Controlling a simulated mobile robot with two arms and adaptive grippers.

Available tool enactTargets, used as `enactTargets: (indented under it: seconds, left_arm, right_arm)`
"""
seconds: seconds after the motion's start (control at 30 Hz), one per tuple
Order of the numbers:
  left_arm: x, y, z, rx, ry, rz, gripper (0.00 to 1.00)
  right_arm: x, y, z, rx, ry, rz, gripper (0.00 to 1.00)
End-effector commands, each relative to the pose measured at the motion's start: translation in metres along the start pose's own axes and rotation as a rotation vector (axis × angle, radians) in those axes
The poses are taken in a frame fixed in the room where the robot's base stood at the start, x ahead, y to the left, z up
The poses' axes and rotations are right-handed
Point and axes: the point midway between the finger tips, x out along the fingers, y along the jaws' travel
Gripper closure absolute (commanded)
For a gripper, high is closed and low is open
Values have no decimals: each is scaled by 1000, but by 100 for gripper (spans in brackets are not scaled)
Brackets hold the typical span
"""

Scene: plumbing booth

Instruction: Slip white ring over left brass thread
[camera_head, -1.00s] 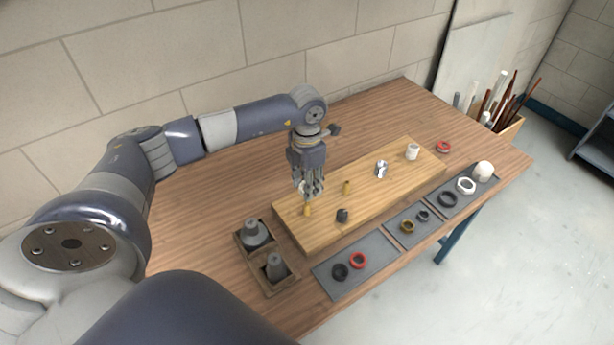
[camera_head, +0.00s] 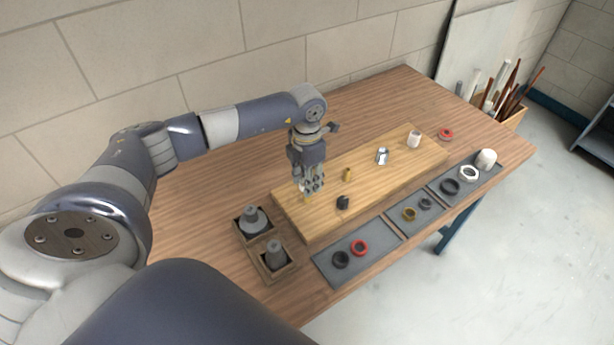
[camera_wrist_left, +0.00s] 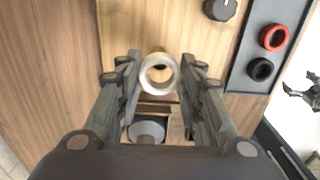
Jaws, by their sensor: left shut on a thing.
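My left gripper (camera_head: 311,188) is shut on the white ring (camera_wrist_left: 147,80), holding it between the fingertips in the left wrist view. The left brass thread (camera_wrist_left: 158,49) shows just beyond and partly behind the ring; in the head view the gripper is right over it and mostly hides it. I cannot tell whether the ring is around the thread or above it. A second brass thread (camera_head: 347,174) stands on the wooden board to the right. A dark clawed shape (camera_wrist_left: 305,90) at the wrist view's right edge may be my right gripper.
The wooden board (camera_head: 320,225) also carries a dark knob-like fitting (camera_head: 342,202), a chrome fitting (camera_head: 382,156) and a white fitting (camera_head: 413,139). Two boxes with grey fittings (camera_head: 252,220) stand left of it. Grey trays (camera_head: 375,262) with rings lie along the front.

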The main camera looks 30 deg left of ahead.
Motion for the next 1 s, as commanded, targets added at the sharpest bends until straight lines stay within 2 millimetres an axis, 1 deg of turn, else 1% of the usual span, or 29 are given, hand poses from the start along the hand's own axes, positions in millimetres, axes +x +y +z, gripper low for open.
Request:
enactTargets:
  seconds: [0.03,0.1,0.5,0.63,0.97,1.0]
  left_arm:
    - [5,0,0,0,0,0,77]
    - [9,0,0,0,0,0,77]
    - [28,0,0,0,0,0,77]
    - [30,0,0,0,0,0,77]
    - [31,0,0,0,0,0,77]
    - [31,0,0,0,0,0,56]
  right_arm:
    - [4,0,0,0,0,0,6]
    - [8,0,0,0,1,0,6]
    - [25,-1,2,0,1,0,6]
    - [28,-1,2,0,2,-1,6]
    - [28,-5,0,1,3,-5,6]
    - [28,-5,0,1,3,-6,6]
